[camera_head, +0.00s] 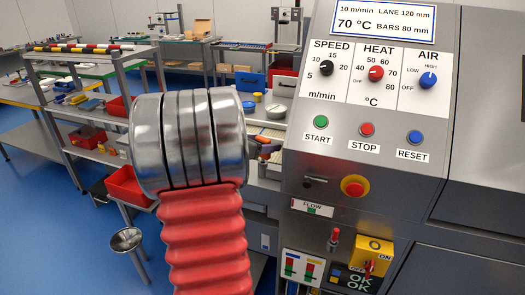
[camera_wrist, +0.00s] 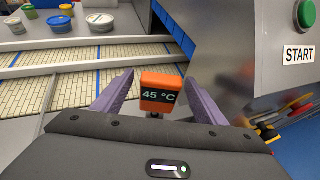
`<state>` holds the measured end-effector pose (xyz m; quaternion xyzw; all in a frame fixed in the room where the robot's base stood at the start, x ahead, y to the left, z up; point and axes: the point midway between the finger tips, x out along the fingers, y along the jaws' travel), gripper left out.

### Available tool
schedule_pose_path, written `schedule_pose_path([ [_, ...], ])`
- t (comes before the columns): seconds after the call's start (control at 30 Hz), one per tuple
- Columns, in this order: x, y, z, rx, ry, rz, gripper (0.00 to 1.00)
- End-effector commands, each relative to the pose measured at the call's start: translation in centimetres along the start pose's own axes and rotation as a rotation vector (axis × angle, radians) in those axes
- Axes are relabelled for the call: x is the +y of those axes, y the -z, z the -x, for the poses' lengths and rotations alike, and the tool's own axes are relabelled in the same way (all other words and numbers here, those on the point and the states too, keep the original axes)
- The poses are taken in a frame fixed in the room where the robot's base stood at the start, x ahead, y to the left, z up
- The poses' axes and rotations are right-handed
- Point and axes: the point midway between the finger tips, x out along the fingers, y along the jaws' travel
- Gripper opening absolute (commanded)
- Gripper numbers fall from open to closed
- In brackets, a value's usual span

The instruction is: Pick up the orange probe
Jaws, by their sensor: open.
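The orange probe (camera_wrist: 163,82) stands upright in the wrist view, with a dark display reading 45 °C on its near face. My gripper (camera_wrist: 159,76) is open, its two purple fingers on either side of the probe's head. A gap shows on the left of the probe; the right finger looks very close to it, and I cannot tell whether they touch. The probe's lower part is mostly hidden behind my gripper's dark body. In the head view my arm hides most of this spot.
A grey machine panel (camera_head: 365,150) with knobs and buttons stands close on the right. A tiled conveyor lane (camera_wrist: 60,90) with metal rails lies beyond the probe. Several tubs (camera_wrist: 100,22) stand behind it. Racks with red bins (camera_head: 125,185) are at left.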

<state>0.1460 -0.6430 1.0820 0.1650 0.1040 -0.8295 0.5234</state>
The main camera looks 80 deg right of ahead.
Motion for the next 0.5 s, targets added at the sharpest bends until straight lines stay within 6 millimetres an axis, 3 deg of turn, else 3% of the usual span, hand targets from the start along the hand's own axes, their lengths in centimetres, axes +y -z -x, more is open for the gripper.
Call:
schedule_pose_path([
  [0.27, 0.02, 0.01, 0.04, 0.0, 0.0, 0.0, 0.66],
  [0.5, 0.03, 0.02, 0.06, 0.0, -0.001, 0.001, 0.49],
])
